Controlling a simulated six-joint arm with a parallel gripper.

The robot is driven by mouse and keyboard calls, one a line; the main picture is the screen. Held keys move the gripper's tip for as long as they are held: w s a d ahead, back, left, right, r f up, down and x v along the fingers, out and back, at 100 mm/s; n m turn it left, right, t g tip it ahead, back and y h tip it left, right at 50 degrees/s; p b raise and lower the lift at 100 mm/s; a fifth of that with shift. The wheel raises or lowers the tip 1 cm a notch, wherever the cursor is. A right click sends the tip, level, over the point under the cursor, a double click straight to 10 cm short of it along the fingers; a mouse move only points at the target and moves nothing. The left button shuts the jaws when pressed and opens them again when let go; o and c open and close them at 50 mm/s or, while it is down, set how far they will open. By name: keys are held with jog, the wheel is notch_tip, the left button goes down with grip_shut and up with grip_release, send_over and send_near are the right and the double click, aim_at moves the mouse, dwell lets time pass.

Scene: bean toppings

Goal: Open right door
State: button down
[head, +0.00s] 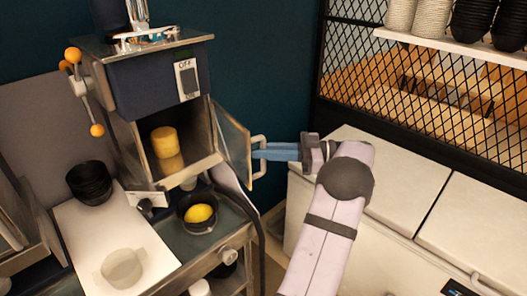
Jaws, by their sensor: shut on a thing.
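The right door (234,144) of the metal cabinet (148,75) stands open, swung out to the right on its hinge side. A pale handle (260,158) sticks out from its outer face. My gripper (262,152) is at the handle from the right, with its blue fingers shut on it. The fingertips are small in this view and partly hidden by the handle. Inside the open cabinet, a yellow cylindrical thing (165,142) sits on the floor of the compartment.
Below the cabinet, a black bowl (197,213) holds something yellow. A white-topped counter (455,215) stands right, below a mesh-fronted shelf (420,80).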

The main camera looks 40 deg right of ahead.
jog(key=shift+w+r, duration=0.1)
jog(key=shift+r, duration=0.05)
jog(key=c, duration=2)
grip_release()
jog(key=shift+o, duration=1.2)
jog(key=shift+w, duration=0.2)
jog(key=shift+s, duration=0.15)
